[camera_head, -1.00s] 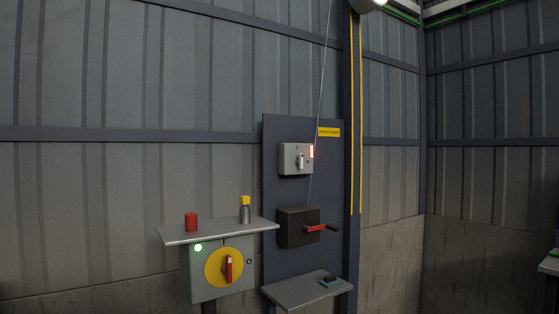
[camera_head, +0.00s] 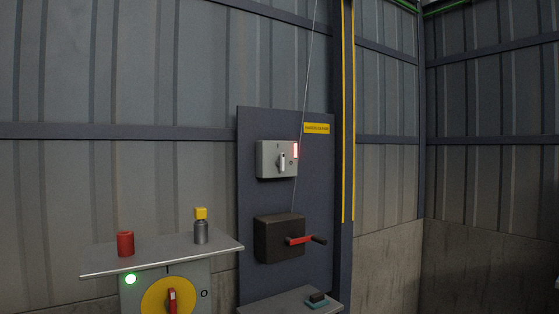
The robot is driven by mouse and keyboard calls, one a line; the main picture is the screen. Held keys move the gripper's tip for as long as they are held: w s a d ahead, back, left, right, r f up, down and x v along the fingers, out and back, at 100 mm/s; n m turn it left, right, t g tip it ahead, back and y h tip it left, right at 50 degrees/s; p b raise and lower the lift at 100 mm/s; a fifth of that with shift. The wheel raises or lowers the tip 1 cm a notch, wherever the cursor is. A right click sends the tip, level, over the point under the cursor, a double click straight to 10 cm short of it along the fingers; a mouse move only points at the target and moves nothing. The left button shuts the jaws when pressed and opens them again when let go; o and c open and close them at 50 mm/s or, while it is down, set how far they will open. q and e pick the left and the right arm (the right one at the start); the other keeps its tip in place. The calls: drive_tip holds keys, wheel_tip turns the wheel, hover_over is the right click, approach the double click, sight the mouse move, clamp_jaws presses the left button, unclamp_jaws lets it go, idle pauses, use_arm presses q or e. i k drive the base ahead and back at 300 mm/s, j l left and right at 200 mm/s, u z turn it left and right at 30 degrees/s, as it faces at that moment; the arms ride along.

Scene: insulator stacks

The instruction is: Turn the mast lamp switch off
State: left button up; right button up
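The mast lamp switch is most likely the small grey box (camera_head: 267,158) with a white upright handle (camera_head: 282,161), high on the dark blue panel (camera_head: 313,200). The handle points up, near a small mark above it, with a round mark to its right. A lit whitish-pink indicator (camera_head: 295,150) is at the box's upper right. A yellow label (camera_head: 317,128), too small to read, is above right of it. Neither of my grippers shows.
Below the switch is a dark winch box (camera_head: 279,238) with a red crank (camera_head: 301,240). A grey shelf (camera_head: 110,265) at left holds a red cylinder (camera_head: 125,244) and a yellow-capped grey bottle (camera_head: 201,228). Under it is a yellow rotary switch (camera_head: 152,299) with a green light (camera_head: 130,279). A lower shelf (camera_head: 270,303) juts out.

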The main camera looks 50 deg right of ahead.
sight(281, 163)
drive_tip(key=i+l, duration=0.1)
drive_tip(key=l, duration=0.35)
drive_tip(key=i+l, duration=0.1)
drive_tip(key=l, duration=0.3)
drive_tip(key=i+l, duration=0.15)
drive_tip(key=l, duration=0.3)
drive_tip(key=i+l+u, duration=0.1)
drive_tip(key=l, duration=0.35)
